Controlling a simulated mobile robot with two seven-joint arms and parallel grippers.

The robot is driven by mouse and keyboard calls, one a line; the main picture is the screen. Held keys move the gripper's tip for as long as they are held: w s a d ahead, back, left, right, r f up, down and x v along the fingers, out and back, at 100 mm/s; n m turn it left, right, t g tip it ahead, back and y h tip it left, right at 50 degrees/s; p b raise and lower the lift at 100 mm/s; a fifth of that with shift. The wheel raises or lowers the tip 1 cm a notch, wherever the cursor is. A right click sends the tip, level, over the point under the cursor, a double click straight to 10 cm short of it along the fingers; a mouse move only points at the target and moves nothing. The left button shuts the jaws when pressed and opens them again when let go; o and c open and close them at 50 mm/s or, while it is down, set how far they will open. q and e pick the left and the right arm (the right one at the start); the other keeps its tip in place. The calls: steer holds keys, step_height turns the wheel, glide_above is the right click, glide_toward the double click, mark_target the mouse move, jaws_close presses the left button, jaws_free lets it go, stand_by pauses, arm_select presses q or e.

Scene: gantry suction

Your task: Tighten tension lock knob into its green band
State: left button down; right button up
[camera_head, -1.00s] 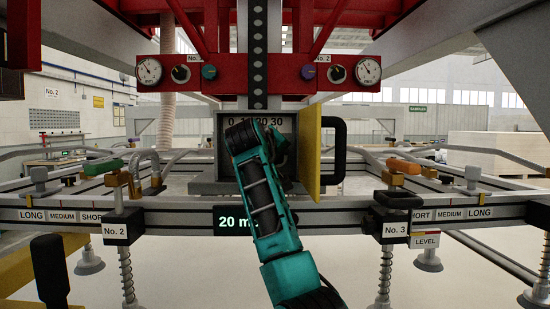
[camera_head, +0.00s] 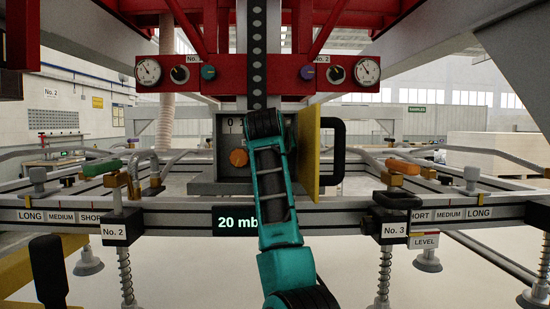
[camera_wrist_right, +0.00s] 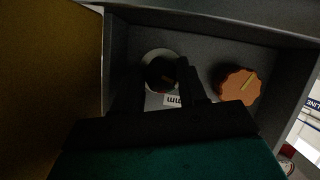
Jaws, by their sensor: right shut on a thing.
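An open grey box (camera_head: 228,187) holds an orange knob (camera_head: 238,157), which also shows in the wrist view (camera_wrist_right: 238,86) with a yellow pointer line. Beside it, a dark round knob (camera_wrist_right: 159,73) with a small pointer mark sits in front of a pale disc. My right gripper (camera_wrist_right: 160,82) is shut on this dark knob, its fingers on either side. In the head view my right arm (camera_head: 270,175) reaches into the box and hides the knob and fingertips. I cannot tell which knob is the tension lock; no green band is visible. My left gripper is out of view.
A yellow door (camera_head: 309,150) with a black handle (camera_head: 337,152) stands open at the box's right side. A "20 mb" display (camera_head: 235,221) is below. A metal rail (camera_head: 165,215) runs across the front. Gauges (camera_head: 367,70) sit on the red beam above.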

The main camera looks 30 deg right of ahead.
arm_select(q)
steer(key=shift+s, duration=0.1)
arm_select(e)
steer(key=o, duration=1.1)
steer(key=shift+c, duration=0.2)
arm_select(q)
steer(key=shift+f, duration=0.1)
